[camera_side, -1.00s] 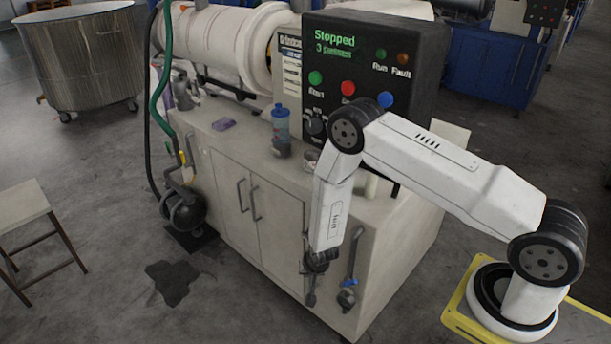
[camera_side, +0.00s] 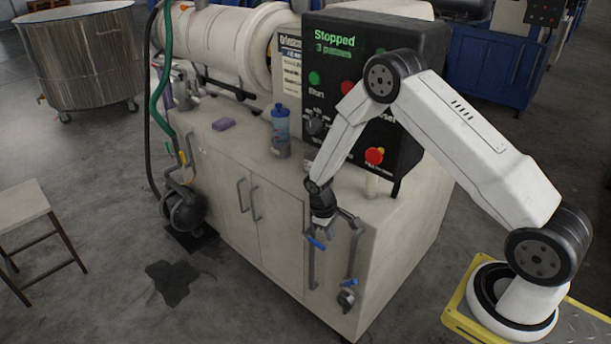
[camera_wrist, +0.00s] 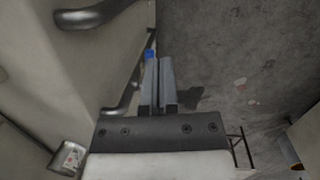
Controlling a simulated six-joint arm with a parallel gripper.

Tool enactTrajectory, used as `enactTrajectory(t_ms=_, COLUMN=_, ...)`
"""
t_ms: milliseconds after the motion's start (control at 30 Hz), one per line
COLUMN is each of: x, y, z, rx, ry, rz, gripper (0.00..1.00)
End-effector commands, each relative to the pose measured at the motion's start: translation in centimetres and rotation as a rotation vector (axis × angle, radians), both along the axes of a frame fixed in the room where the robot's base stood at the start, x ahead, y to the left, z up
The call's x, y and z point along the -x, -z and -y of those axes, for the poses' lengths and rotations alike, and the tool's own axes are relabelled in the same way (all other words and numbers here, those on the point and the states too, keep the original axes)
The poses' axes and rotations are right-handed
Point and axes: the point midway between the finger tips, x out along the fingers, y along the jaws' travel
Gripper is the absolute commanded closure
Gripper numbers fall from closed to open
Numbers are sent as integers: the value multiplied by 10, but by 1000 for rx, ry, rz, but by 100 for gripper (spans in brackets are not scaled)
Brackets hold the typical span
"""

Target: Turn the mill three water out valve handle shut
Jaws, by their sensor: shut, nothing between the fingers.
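Two pipes with blue valve handles run down the cream cabinet's front in the side view. One blue handle (camera_side: 317,243) is at the left pipe's upper part, and the other blue handle (camera_side: 349,282) is low on the right pipe. Both look slanted; I cannot read any label that says which is water out. My gripper (camera_side: 318,229) is just above the left handle; contact is unclear. In the wrist view my gripper (camera_wrist: 158,62) has its fingers together and empty, with a bit of blue handle (camera_wrist: 150,54) beside the tips, partly hidden.
The cream cabinet (camera_side: 275,235) stands close beside my arm, with door pulls (camera_side: 248,200) on its front. A black control panel (camera_side: 350,75) reads "Stopped". The floor in front is open, with a stool (camera_side: 25,210) at left.

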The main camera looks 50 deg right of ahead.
Motion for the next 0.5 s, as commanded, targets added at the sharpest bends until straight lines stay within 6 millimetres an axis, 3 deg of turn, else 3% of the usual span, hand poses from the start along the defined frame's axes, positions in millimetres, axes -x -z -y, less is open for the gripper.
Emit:
enactTrajectory(t_ms=67, x=1, y=-7, z=7, rx=14, ry=-27, rz=-22, gripper=100)
enactTrajectory(t_ms=500, x=1, y=41, z=5, rx=12, ry=-23, rz=-19, gripper=100)
